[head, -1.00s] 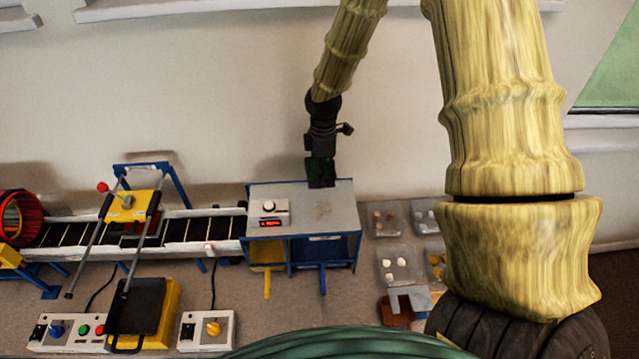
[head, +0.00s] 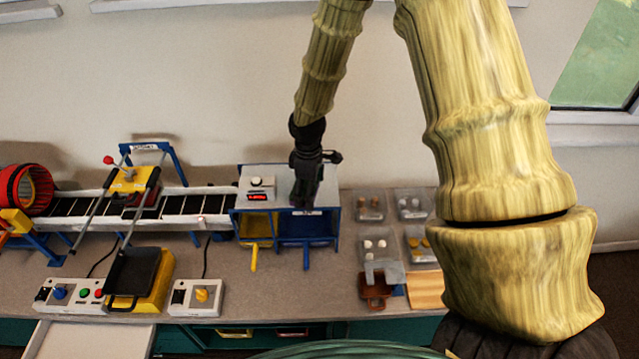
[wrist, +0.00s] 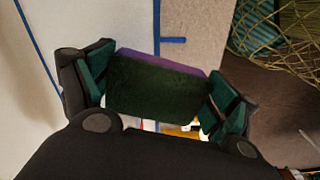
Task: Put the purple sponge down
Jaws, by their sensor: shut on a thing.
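The purple sponge (wrist: 165,60) is a block with a purple edge and a dark green broad face in the wrist view. My gripper (wrist: 158,88) is shut on it, with a green finger pad against each end. In the head view my gripper (head: 304,203) points down at the front right of the grey-topped blue machine (head: 262,180). The sponge cannot be made out in the head view. I cannot tell how high it hangs above the surface below.
A conveyor (head: 190,210) runs left from the machine. Clear trays (head: 376,250) with small pieces, a brown bin (head: 375,290) and a wooden board (head: 427,290) stand to the right. Control boxes (head: 196,297) and a black pan (head: 135,275) sit at the front left.

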